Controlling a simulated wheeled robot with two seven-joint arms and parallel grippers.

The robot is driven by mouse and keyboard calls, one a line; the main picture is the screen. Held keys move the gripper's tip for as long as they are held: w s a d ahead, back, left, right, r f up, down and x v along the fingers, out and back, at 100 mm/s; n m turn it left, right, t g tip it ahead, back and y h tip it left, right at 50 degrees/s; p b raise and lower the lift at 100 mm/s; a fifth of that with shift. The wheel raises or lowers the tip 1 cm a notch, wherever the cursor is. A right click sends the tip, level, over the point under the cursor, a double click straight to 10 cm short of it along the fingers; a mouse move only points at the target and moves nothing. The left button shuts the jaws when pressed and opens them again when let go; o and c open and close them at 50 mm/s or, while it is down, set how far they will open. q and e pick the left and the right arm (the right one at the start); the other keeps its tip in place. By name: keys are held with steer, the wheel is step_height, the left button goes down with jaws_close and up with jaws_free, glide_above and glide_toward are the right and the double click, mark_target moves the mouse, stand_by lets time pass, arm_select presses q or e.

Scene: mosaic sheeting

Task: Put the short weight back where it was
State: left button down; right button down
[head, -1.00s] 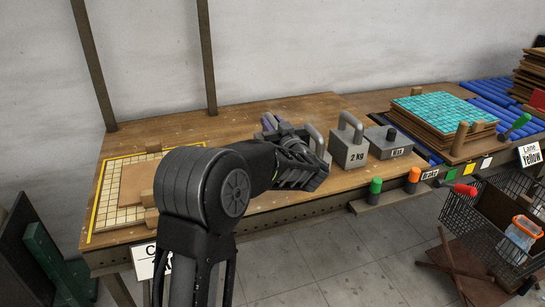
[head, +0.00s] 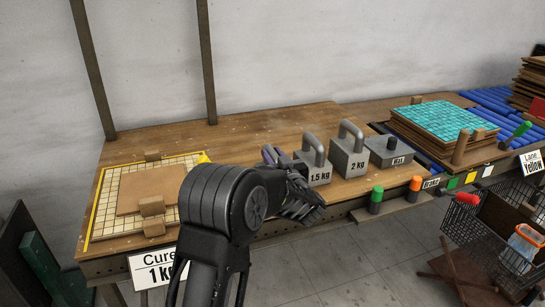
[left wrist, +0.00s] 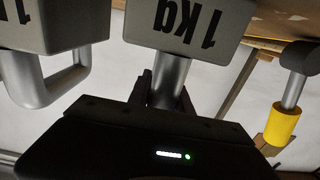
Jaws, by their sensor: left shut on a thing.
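My left gripper (head: 273,156) is at the front middle of the bench, just left of the 1.5 kg weight (head: 318,174). In the left wrist view it is shut on the upright handle of a grey block weight (left wrist: 188,22) marked "1kg", seen upside down. In the head view my arm mostly hides this weight, and I cannot tell whether its base touches the bench. The 1.5 kg weight also shows beside it, apart, in the left wrist view (left wrist: 55,22). The 2 kg weight (head: 349,160) stands further right. My right gripper is not in view.
A grey "Wax" block (head: 390,151) stands right of the weights. A gridded sheet with a board (head: 150,190) lies at the left, above a "Cure 1 kg" sign (head: 157,270). A yellow-handled tool (left wrist: 281,126) is near the gripper. The back middle of the bench is clear.

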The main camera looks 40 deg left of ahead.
arm_select(q)
steer(key=shift+r, duration=0.1)
steer(key=c, duration=1.6)
jaws_free()
steer(key=shift+f, duration=0.25)
steer(key=o, duration=0.4)
steer(key=shift+r, duration=0.1)
steer(key=shift+o, duration=0.2)
steer(key=shift+r, duration=0.2)
steer(key=v, duration=1.2)
